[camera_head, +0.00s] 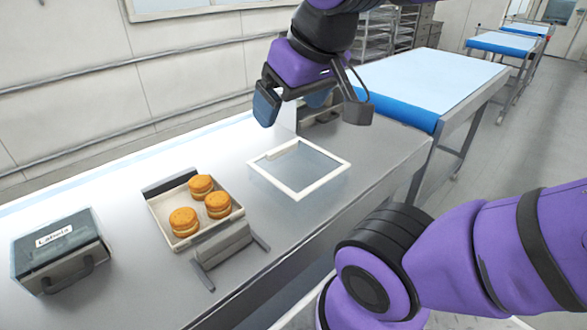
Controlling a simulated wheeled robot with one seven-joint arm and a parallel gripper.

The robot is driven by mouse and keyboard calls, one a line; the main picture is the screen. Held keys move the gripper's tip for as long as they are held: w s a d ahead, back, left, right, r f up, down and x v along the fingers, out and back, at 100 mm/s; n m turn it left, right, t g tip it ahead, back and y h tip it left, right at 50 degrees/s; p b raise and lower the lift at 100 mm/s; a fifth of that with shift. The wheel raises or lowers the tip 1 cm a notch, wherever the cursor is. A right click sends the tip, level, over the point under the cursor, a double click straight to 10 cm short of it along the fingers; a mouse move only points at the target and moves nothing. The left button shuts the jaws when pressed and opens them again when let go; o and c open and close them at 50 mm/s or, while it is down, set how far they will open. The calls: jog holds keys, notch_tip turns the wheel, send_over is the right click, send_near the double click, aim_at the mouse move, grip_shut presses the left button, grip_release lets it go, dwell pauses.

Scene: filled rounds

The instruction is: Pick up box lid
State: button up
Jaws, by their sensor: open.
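The box lid (333,178) is a clear panel with a white frame and a small pale strip along its far left edge. It lies on the steel worktop in the middle of the view. My gripper (293,103) is open and empty, above and behind the lid, apart from it. The open box (159,213), a pale shallow tray, sits left of the lid with several filled rounds (218,205) in it.
A grey box marked "Labels" (60,250) with a handle stands at the left. A grey block on a bar stand (222,246) sits in front of the open box. A blue-edged conveyor (430,82) adjoins at the right. Worktop between the lid and the front edge is clear.

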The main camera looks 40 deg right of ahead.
dwell(0.4)
jog(key=shift+w, duration=0.1)
jog(key=c, duration=0.5)
jog(key=shift+w+d+m, duration=0.1)
jog(key=shift+w+m, duration=0.2)
jog(key=shift+c, duration=1.3)
jog(key=m+g, duration=0.5)
jog(key=m, duration=1.2)
send_over(282, 147)
notch_tip(282, 147, down, 15)
jog(key=f, duration=0.4)
jog(key=shift+w+d+f, duration=0.3)
jog(key=shift+d, duration=0.1)
jog(key=shift+s+a+f, duration=0.15)
jog(key=shift+f, duration=1.2)
jog(key=shift+s+a+f, duration=0.1)
jog(key=shift+a+f, duration=0.05)
jog(key=shift+f, duration=1.2)
